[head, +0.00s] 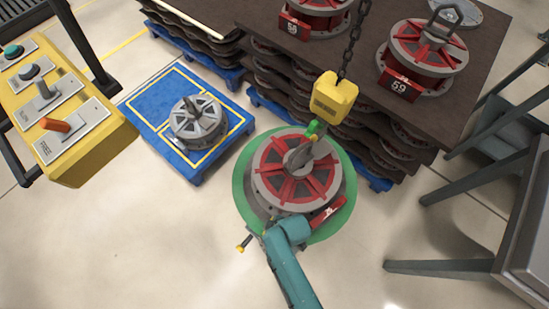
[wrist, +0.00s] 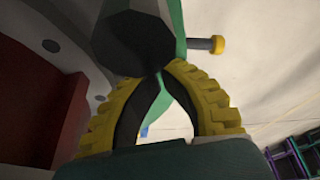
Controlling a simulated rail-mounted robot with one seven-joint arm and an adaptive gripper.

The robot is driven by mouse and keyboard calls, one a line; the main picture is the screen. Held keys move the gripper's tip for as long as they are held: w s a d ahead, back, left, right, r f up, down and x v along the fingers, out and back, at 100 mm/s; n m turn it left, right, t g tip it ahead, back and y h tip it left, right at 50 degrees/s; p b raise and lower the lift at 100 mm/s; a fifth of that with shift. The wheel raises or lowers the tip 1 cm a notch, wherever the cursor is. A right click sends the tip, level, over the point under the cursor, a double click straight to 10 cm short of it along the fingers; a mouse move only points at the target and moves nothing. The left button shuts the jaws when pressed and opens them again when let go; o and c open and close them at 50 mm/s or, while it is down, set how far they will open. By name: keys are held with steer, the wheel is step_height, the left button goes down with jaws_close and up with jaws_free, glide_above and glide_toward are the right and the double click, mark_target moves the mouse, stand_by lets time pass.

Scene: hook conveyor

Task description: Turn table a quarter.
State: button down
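The table is a round green turntable (head: 342,218) in the middle of the head view. A grey and red drum-shaped part (head: 268,163) sits on it, with a red tag on its near right side. A short dark handle with a yellow tip (head: 243,243) sticks out at the table's near left edge; it also shows in the wrist view (wrist: 208,45). My gripper is at the table's near edge, mostly hidden by my teal arm in the head view. In the wrist view its yellow-backed fingers (wrist: 161,70) meet at the tips, against or just before a dark rounded thing (wrist: 140,38).
A yellow hook block (head: 334,97) hangs on a chain just above the drum. A blue pallet (head: 157,97) with a grey part stands behind left. Stacked dark trays (head: 350,60) with red drums stand behind. A yellow control box (head: 70,125) is left. The near floor is clear.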

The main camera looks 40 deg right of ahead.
steer(key=s+d, duration=0.1)
steer(key=s, duration=0.1)
steer(key=s+d, duration=0.1)
steer(key=shift+s, duration=0.4)
steer(key=shift+w+r, duration=0.15)
steer(key=shift+w, duration=0.05)
steer(key=shift+s+d, duration=0.1)
steer(key=shift+s, duration=0.1)
steer(key=s+d+p, duration=0.1)
steer(key=s, duration=0.1)
steer(key=s+d+p, duration=0.2)
steer(key=shift+s+d, duration=0.1)
steer(key=shift+d, duration=0.2)
steer(key=shift+a, duration=0.1)
steer(key=shift+w+a, duration=0.3)
steer(key=shift+w, duration=0.05)
steer(key=shift+w+a+r+p, duration=0.25)
steer(key=shift+w+a+p, duration=0.2)
steer(key=shift+w+a, duration=0.15)
steer(key=shift+w+a+r+p, duration=0.2)
steer(key=shift+w+a+p, duration=0.25)
steer(key=shift+w+a, duration=0.1)
steer(key=d+p+v, duration=0.1)
steer(key=p+v, duration=0.2)
steer(key=v, duration=0.6)
steer(key=shift+p, duration=0.35)
